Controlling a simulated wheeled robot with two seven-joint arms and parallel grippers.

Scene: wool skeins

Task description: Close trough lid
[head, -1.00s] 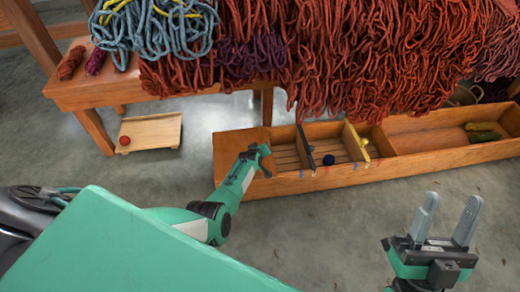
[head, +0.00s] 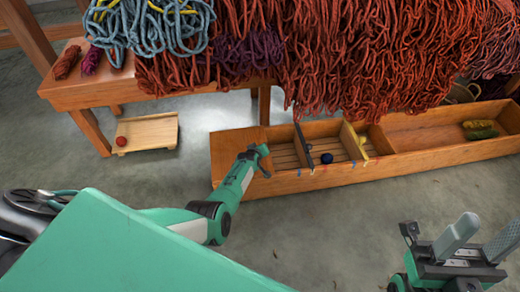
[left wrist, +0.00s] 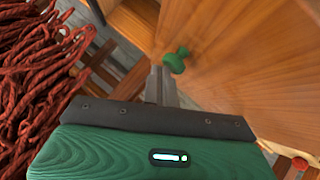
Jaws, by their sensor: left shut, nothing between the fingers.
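A long wooden trough (head: 345,175) stands on the floor under the hanging wool. A flat wooden panel, apparently the lid (head: 226,152), covers its left end; the compartments to the right are open. My left gripper (head: 262,156) is shut and empty at the panel's right edge. In the left wrist view its fingers (left wrist: 160,78) point at a green knob (left wrist: 175,62) on a wooden surface, close beside it; I cannot tell whether they touch. My right gripper (head: 482,240) is open and empty, in front of the trough at the lower right.
Dividers, a dark blue ball (head: 326,158) and, at the right, yellow and green skeins (head: 480,130) are inside the trough. Red wool (head: 340,60) hangs low over its back. A small wooden stand (head: 160,132) with a red ball (head: 121,141) is at left.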

